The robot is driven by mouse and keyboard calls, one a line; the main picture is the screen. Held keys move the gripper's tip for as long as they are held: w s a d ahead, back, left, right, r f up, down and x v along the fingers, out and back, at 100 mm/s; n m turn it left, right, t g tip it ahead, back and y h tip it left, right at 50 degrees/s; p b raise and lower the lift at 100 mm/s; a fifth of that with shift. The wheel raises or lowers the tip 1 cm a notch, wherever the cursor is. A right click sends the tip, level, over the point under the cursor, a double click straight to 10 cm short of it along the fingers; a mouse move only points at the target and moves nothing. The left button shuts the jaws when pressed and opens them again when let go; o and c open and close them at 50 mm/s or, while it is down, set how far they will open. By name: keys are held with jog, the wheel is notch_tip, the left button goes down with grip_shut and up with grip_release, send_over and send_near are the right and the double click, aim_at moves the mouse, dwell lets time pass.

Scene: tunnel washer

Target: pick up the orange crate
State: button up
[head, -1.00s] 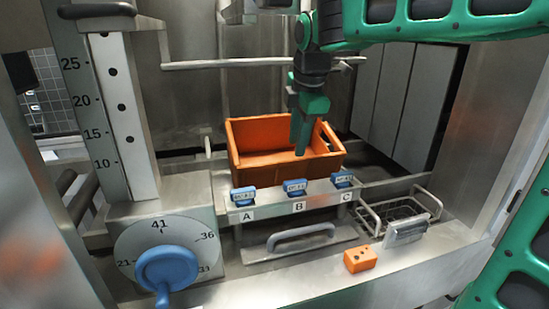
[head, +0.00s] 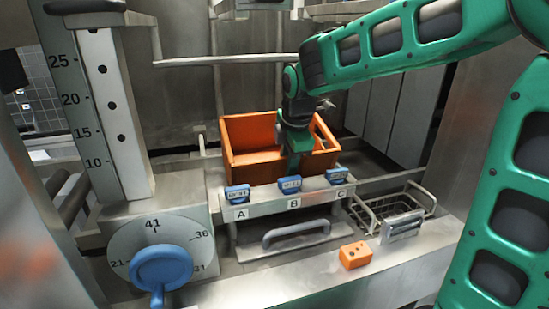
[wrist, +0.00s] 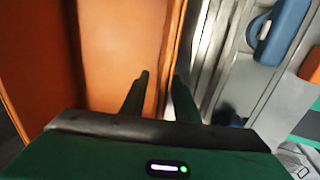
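The orange crate (head: 251,134) is an open-topped box standing upright behind the lettered rail in the head view. It also fills the left of the wrist view (wrist: 110,45). My gripper (head: 294,170) points down at the crate's front side and hides part of its front wall. In the wrist view my two fingers (wrist: 160,85) are apart, one over the orange inside and the other near the crate's front edge. The front edge seems to lie between them. I cannot tell whether either finger touches it.
A rail with blue tags (head: 290,184) marked A, B and C runs just in front of the crate. A grey handle (head: 297,233), a small orange block (head: 355,255), a wire basket (head: 395,205) and a blue dial (head: 160,267) are nearer. A horizontal bar (head: 220,61) crosses above.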

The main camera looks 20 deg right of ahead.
jog(key=shift+c, duration=0.7)
grip_shut()
jog(key=shift+r, duration=0.1)
dwell(0.5)
